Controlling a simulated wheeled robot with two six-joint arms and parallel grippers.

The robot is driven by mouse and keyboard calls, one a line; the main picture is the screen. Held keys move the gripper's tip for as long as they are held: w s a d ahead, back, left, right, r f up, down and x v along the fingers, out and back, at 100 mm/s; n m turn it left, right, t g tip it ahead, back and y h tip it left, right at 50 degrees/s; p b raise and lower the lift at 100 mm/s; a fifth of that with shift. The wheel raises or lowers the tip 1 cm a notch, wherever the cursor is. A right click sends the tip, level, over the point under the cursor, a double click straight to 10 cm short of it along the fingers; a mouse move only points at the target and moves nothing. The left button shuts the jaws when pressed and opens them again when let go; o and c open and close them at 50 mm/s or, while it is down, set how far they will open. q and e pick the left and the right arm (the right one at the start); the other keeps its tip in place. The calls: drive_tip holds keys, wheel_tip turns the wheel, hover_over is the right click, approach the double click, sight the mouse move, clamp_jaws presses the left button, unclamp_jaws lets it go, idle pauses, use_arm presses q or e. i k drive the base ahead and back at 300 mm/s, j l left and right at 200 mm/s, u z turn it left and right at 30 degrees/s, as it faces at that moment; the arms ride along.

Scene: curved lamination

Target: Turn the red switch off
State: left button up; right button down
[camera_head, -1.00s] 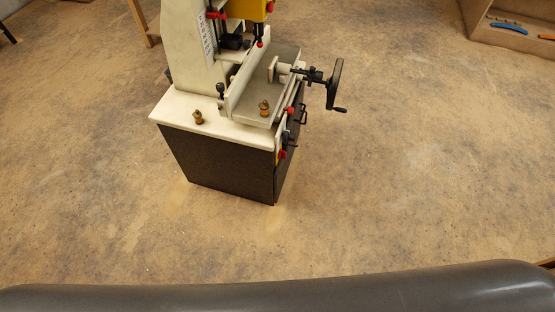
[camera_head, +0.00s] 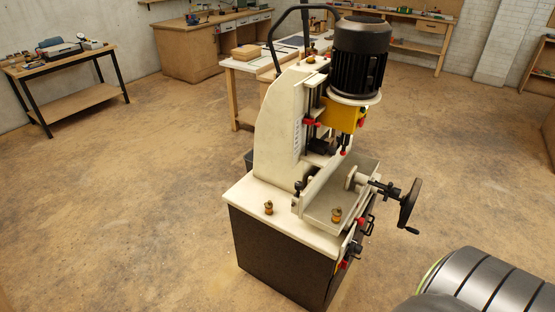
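A cream and dark grey drilling or mortising machine (camera_head: 275,190) stands upright on the floor at the middle right. A small red part (camera_head: 343,264) with a bit of yellow beside it sits low on its right side and looks like the red switch; its position is too small to read. Other red parts show on the machine: a red knob (camera_head: 361,221) above it and a red handle (camera_head: 312,122) near the yellow head (camera_head: 343,115). Neither of my grippers shows.
A black handwheel (camera_head: 410,203) sticks out from the machine's right side. A bench (camera_head: 75,60) stands at the left, with cabinets (camera_head: 215,45) and a white-topped table (camera_head: 270,65) behind. The floor left of the machine is clear.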

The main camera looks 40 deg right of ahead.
sight(343, 264)
drive_tip(key=l+u, duration=0.25)
drive_tip(key=l, duration=0.3)
drive_tip(key=k+l+u, duration=0.1)
drive_tip(key=l+u, duration=0.15)
drive_tip(key=l, duration=0.3)
drive_tip(key=k+l+u, duration=0.1)
drive_tip(key=l+u, duration=0.2)
drive_tip(key=l, duration=0.25)
drive_tip(key=k+l, duration=0.15)
drive_tip(key=l, duration=0.35)
drive_tip(key=k+l, duration=0.1)
drive_tip(key=l, duration=0.4)
drive_tip(key=k+l, duration=0.15)
drive_tip(key=l, duration=0.4)
drive_tip(key=k+l, duration=0.1)
drive_tip(key=l, duration=0.4)
drive_tip(key=k+l, duration=0.15)
drive_tip(key=l, duration=0.35)
drive_tip(key=k+l, duration=0.1)
drive_tip(key=l, duration=0.4)
drive_tip(key=k+l, duration=0.15)
drive_tip(key=l, duration=0.35)
drive_tip(key=k+l, duration=0.1)
drive_tip(key=l, duration=0.45)
